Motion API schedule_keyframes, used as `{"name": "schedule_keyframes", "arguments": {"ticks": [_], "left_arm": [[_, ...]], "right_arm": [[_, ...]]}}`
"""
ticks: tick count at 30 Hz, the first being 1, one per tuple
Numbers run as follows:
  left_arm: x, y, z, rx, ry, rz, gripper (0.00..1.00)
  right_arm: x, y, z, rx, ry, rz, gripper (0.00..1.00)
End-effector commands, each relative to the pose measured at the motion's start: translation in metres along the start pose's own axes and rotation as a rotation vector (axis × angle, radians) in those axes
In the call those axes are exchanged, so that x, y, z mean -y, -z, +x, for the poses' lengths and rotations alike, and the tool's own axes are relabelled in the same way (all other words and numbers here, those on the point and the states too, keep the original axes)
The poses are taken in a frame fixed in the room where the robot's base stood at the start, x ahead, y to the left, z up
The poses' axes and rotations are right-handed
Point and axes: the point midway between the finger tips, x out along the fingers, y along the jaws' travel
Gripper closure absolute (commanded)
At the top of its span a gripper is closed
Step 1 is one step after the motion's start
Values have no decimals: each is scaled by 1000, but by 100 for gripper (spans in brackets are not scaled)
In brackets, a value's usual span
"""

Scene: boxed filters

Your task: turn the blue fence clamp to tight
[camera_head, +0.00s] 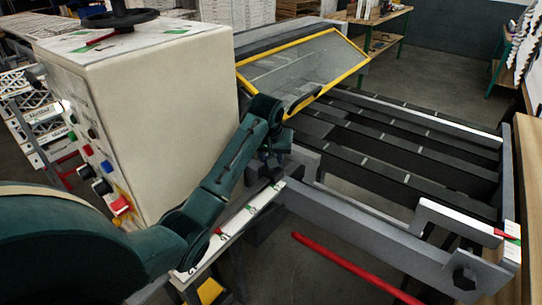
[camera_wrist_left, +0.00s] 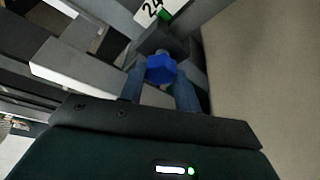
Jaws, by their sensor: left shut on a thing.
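The blue fence clamp (camera_wrist_left: 161,68) is a blue knob in the left wrist view, set against a grey metal block. My left gripper (camera_wrist_left: 160,84) has one finger on each side of it and is shut on it. In the head view my left gripper (camera_head: 272,162) points down at the near end of the grey rail, beside the beige machine box. There my own arm hides the clamp. A white label (camera_wrist_left: 150,11) with "24" and a green mark lies just beyond the clamp. I cannot tell the clamp's tight or loose setting. My right gripper is not in view.
The beige control box (camera_head: 150,110) with coloured buttons stands close on the left. A yellow-edged clear guard (camera_head: 300,70) is behind my wrist. Dark slats (camera_head: 390,150) and a grey rail (camera_head: 370,232) extend right. A red bar (camera_head: 350,266) is low in front.

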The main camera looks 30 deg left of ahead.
Motion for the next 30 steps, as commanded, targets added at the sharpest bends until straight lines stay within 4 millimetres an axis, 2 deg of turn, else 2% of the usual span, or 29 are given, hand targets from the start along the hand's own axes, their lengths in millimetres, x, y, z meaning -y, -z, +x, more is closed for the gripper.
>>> {"name": "schedule_keyframes", "arguments": {"ticks": [4, 5, 12, 20, 23, 26, 30], "left_arm": [[0, 1, 0, -3, 0, 3, 90], [0, 1, 0, -3, 0, 3, 66], [0, 0, 0, -2, 0, 1, 46], [0, 0, -1, -2, 1, 1, 46], [0, 1, -7, -2, 0, 0, 46], [0, 1, -22, -6, -1, 0, 46], [0, 2, -54, -9, -2, 1, 46]], "right_arm": [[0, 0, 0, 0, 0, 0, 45], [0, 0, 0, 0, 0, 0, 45], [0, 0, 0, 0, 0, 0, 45], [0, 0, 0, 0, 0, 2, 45], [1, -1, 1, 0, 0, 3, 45], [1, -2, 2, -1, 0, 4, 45], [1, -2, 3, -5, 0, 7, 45]]}}
